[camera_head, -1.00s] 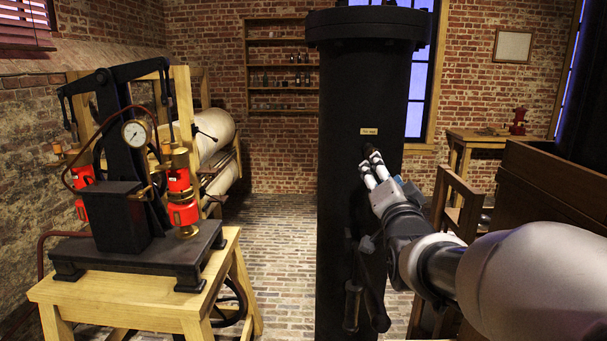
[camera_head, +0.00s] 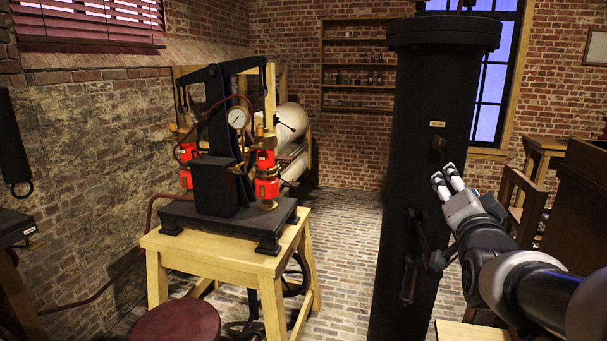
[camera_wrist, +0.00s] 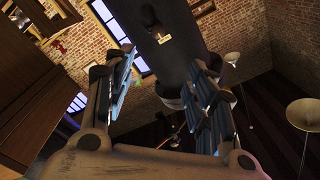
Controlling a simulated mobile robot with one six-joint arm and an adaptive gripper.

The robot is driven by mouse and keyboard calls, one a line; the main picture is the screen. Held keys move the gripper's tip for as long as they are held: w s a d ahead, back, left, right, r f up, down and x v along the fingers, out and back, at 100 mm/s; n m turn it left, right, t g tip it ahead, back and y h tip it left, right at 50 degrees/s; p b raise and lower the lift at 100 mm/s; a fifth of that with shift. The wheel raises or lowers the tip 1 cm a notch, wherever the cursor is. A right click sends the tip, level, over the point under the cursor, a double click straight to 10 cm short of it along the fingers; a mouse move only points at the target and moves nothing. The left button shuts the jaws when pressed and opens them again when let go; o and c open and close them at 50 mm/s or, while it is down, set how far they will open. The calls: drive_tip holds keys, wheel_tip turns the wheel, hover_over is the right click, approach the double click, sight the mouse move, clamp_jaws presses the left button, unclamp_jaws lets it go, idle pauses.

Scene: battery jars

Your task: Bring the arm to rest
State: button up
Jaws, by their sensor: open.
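My gripper (camera_head: 447,181) is at the right of the head view, raised in front of a tall black column (camera_head: 416,110). Its two white fingertips stand a little apart, with nothing between them. In the wrist view my gripper (camera_wrist: 165,75) shows its two fingers spread wide and empty. The black column also shows in the wrist view (camera_wrist: 185,45), beyond the fingers. From the head view I cannot tell how far the fingertips are from the column.
A wooden table (camera_head: 245,262) bears a black pump with a gauge (camera_head: 238,117) and red cylinders (camera_head: 267,180). A dark red round stool (camera_head: 178,322) stands in front. Brown wooden furniture (camera_head: 580,205) is at the right. Brick floor (camera_head: 345,215) lies clear between table and column.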

drive_tip(key=s+a+f+n+g+y, duration=0.1)
drive_tip(key=s+a+f+n+g, duration=0.3)
drive_tip(key=s+f, duration=0.3)
drive_tip(key=s+a+f+n+g+y, duration=0.2)
drive_tip(key=s+a+f+n+g, duration=0.2)
drive_tip(key=s, duration=0.9)
drive_tip(key=s+a+f+n+g+y, duration=0.1)
drive_tip(key=s+a+f+n+g, duration=0.2)
drive_tip(key=s+f, duration=0.7)
drive_tip(key=a+g, duration=0.2)
drive_tip(key=a, duration=0.1)
drive_tip(key=shift+a+n+y, duration=0.35)
drive_tip(key=shift+n+y, duration=0.05)
drive_tip(key=shift+s+f, duration=0.1)
